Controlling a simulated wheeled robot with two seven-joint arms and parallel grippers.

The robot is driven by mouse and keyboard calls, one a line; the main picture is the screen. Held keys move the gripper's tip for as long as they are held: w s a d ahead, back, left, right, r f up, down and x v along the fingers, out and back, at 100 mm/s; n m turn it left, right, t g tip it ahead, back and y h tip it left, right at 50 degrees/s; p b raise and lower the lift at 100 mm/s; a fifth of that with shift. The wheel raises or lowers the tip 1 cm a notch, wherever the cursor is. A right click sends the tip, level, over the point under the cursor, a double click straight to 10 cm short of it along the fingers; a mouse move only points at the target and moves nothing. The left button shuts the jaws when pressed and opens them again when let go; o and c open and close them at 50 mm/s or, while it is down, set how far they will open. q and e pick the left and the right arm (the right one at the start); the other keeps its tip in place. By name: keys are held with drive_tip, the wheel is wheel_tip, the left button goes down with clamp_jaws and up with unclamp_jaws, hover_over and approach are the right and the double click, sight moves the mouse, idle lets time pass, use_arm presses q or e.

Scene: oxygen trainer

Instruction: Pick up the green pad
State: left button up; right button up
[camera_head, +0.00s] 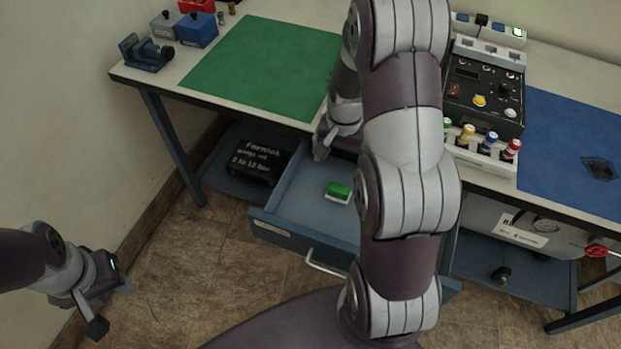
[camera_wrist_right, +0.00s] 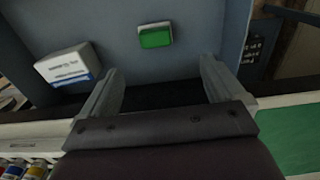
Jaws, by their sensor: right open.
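The green pad (camera_head: 339,191) is a small green block with a pale edge, lying in the open drawer (camera_head: 290,199) under the bench. It also shows in the right wrist view (camera_wrist_right: 155,37), beyond the fingertips and roughly between them. My right gripper (camera_wrist_right: 158,80) is open with nothing between its fingers. In the head view my right gripper (camera_head: 323,150) is partly hidden by my arm, above the back of the drawer and apart from the pad. My left gripper (camera_head: 112,306) is at the lower left, over the floor, far from the drawer.
A white box with a blue label (camera_wrist_right: 69,66) lies in the drawer, hidden in the head view by my arm. The bench edge (camera_head: 236,114) is above the drawer. A black case (camera_head: 258,162) stands on the shelf left of it. A control box (camera_head: 486,85) stands on the bench.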

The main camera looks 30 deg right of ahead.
sight(340, 187)
drive_tip(key=f, duration=0.1)
drive_tip(key=s+f, duration=0.1)
drive_tip(key=f, duration=0.1)
drive_tip(key=shift+s+d+f, duration=0.1)
drive_tip(key=shift+s+d, duration=0.05)
drive_tip(key=shift+d, duration=0.1)
drive_tip(key=f, duration=0.9)
drive_tip(key=shift+w+d+f+b, duration=0.1)
drive_tip(key=shift+w+f+b, duration=0.2)
drive_tip(key=shift+w+b, duration=0.1)
drive_tip(key=shift+r, duration=0.1)
drive_tip(key=c, duration=1.1)
